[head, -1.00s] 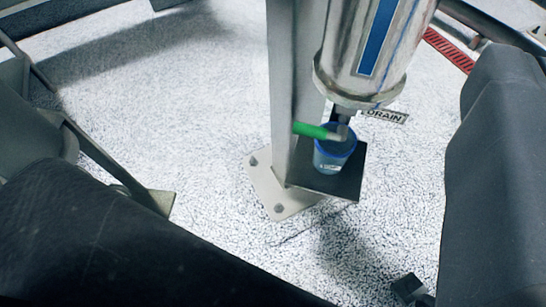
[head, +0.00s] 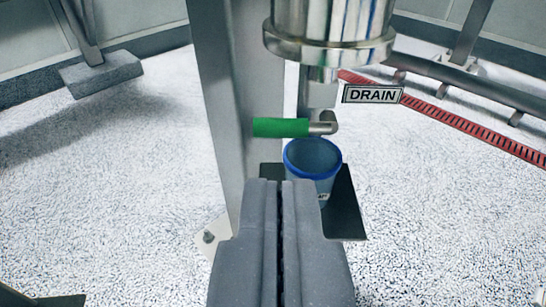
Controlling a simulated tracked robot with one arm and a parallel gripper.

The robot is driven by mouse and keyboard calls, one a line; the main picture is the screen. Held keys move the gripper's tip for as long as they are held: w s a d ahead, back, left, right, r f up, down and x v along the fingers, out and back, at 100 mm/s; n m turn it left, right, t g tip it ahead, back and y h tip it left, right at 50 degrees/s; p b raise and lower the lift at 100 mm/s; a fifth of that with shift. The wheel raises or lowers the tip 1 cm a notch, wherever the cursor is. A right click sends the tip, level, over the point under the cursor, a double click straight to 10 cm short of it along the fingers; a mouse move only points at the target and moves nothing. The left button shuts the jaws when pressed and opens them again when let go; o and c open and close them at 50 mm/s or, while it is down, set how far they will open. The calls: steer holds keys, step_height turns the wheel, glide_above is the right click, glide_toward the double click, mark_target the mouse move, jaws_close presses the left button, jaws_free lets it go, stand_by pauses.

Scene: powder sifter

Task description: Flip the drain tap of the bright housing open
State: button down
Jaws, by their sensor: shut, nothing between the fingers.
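The bright housing (head: 330,22) is a shiny metal cylinder at the top of the head view, on a grey column. Below it hangs the drain outlet (head: 321,92) with the drain tap, whose green-sleeved handle (head: 281,127) points left, lying level across the column. A DRAIN label (head: 372,94) is to the right of the outlet. A blue-rimmed cup (head: 312,160) stands beneath the tap on a dark shelf (head: 344,205). My gripper (head: 278,184) is shut and empty, in front of the cup and below the green handle in the picture. It hides part of the cup and shelf.
The grey column (head: 218,110) stands directly left of the tap, with a bolted foot plate (head: 208,238). A red floor grating (head: 460,128) and metal rails (head: 480,85) run behind on the right. Speckled floor is open on both sides.

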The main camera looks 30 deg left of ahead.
steer(key=w, duration=0.1)
steer(key=b, duration=0.3)
glide_toward(278, 137)
steer(key=shift+w+a+r, duration=0.95)
steer(key=shift+w+r, duration=0.95)
steer(key=shift+w, duration=0.2)
steer(key=shift+w+a+f+b, duration=0.25)
steer(key=shift+w+f, duration=0.15)
steer(key=shift+f, duration=0.3)
steer(key=shift+w+a+f+b, duration=0.2)
steer(key=shift+w+f, duration=0.15)
steer(key=shift+f, duration=0.4)
steer(key=shift+w+f, duration=0.1)
steer(key=shift+w, duration=0.1)
